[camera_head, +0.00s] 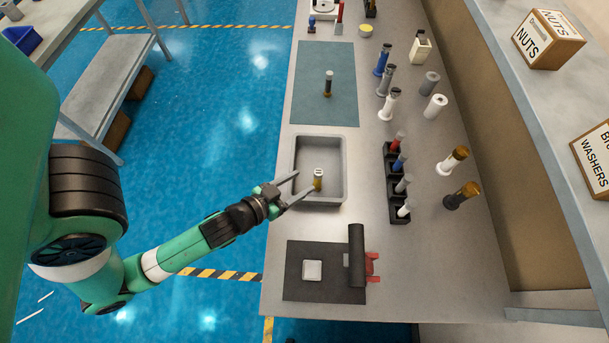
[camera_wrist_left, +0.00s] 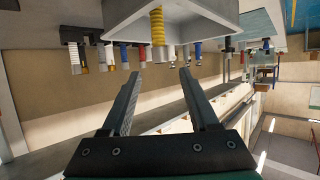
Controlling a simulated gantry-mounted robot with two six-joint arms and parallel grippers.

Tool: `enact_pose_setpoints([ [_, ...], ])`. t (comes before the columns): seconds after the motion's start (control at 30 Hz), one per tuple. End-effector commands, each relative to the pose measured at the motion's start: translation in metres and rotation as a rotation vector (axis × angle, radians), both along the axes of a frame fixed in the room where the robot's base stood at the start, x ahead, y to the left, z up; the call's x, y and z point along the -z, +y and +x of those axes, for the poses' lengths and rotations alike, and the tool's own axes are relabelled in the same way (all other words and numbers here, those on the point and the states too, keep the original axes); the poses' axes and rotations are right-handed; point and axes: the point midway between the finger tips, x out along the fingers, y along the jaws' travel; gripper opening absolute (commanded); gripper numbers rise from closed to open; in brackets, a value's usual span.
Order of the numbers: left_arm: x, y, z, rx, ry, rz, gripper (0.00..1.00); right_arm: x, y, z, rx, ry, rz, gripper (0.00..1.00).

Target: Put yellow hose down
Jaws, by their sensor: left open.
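The yellow hose (camera_head: 318,181) stands upright in the grey tray (camera_head: 340,147) on the bench, with a pale top end. My left gripper (camera_head: 305,181) is open, with its fingers reaching over the tray's left side toward the hose. In the left wrist view, which looks upside down, the yellow ribbed hose (camera_wrist_left: 158,33) stands on the tray (camera_wrist_left: 190,22), beyond the two spread fingertips (camera_wrist_left: 159,75). The fingers do not hold it. My right gripper is not in view.
A black rack (camera_head: 398,218) with several coloured-top parts stands right of the tray. A teal mat (camera_head: 310,85) with one dark standing part lies behind it. A dark fixture (camera_head: 300,284) with a white block is in front. Several loose cylinders stand at the right.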

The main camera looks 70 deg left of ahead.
Motion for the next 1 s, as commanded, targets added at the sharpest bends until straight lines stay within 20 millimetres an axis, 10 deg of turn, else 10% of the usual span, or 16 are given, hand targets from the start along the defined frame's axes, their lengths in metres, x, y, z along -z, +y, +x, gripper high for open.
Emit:
enact_pose_setpoints([
  [0.5, -0.005, -0.001, -0.003, -0.001, -0.003, 0.002, 0.61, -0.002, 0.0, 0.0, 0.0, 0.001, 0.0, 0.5],
  [0.63, -0.029, -0.001, 0.027, 0.021, -0.076, 0.013, 0.61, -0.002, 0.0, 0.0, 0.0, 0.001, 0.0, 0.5],
  [0.77, -0.104, -0.007, 0.097, 0.084, -0.263, 0.046, 0.61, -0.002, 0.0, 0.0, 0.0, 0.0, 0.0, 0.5],
  [1.0, -0.335, -0.059, 0.188, 0.267, -0.725, 0.127, 0.61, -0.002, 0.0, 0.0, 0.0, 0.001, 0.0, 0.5],
])
